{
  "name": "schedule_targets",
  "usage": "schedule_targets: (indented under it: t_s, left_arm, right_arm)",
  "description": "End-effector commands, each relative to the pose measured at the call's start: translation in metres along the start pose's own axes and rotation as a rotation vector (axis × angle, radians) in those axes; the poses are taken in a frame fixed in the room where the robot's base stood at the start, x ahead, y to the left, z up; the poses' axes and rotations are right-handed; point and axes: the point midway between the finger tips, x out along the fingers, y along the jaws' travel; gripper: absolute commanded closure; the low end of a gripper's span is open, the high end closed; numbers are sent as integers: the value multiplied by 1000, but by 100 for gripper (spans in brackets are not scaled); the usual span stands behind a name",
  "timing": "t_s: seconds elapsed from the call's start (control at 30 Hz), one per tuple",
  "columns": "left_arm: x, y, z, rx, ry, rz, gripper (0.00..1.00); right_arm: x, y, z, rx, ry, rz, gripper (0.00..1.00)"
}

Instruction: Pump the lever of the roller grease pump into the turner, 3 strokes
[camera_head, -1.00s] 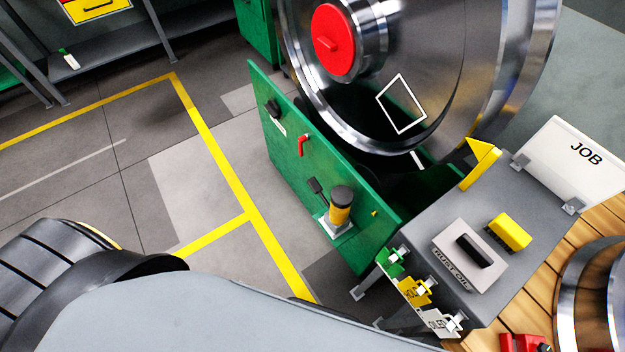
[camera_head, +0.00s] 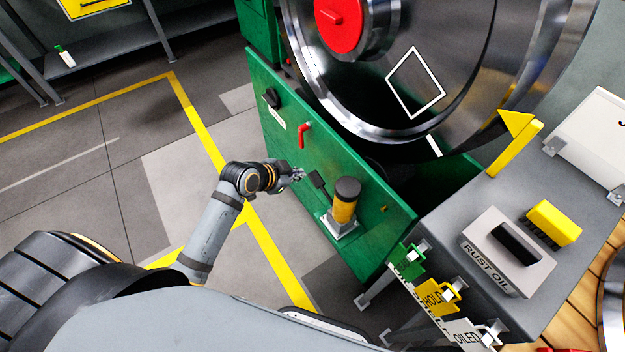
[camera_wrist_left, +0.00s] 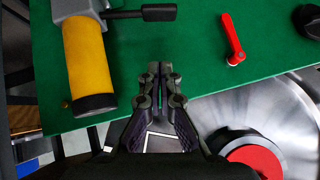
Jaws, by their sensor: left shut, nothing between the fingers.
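The roller grease pump (camera_head: 344,203) is a yellow cylinder with a dark cap, mounted on the green panel of the turner (camera_head: 365,248). Its black lever (camera_head: 317,181) sticks out on the pump's left side. In the left wrist view, the pump (camera_wrist_left: 86,60) is at upper left and its black lever (camera_wrist_left: 150,13) points right. My left gripper (camera_head: 299,174) is shut and empty, just left of the lever's end in the head view. In the left wrist view, the gripper (camera_wrist_left: 160,72) is below the lever, apart from it in the picture. My right gripper is not in view.
A red handle (camera_head: 304,132) and a black knob (camera_head: 271,97) sit on the same panel. A large steel wheel (camera_head: 440,75) with a red hub stands behind it. A grey bench (camera_head: 480,220) with a rust oil holder is at right. Floor to the left is clear.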

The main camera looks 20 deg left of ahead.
Motion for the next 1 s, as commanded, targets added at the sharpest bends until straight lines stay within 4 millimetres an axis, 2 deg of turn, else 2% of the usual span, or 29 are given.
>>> schedule_targets:
  t_s: [0.17, 0.27, 0.37, 0.73, 0.8, 1.0]
  left_arm:
    - [1, 0, 0, -2, 0, -1, 100]
    - [9, -1, 1, -6, 1, -2, 100]
    - [25, 0, 0, -8, 2, -2, 100]
    - [105, 0, 1, -5, 0, -1, 100]
    - [113, 0, 13, -3, -4, -1, 100]
    - [126, 0, 26, -3, -1, -2, 100]
  right_arm:
    - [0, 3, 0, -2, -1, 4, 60]
    - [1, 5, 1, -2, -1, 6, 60]
    - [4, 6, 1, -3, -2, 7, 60]
    - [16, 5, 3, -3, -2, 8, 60]
    - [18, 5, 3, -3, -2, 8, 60]
    - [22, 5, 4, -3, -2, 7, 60]
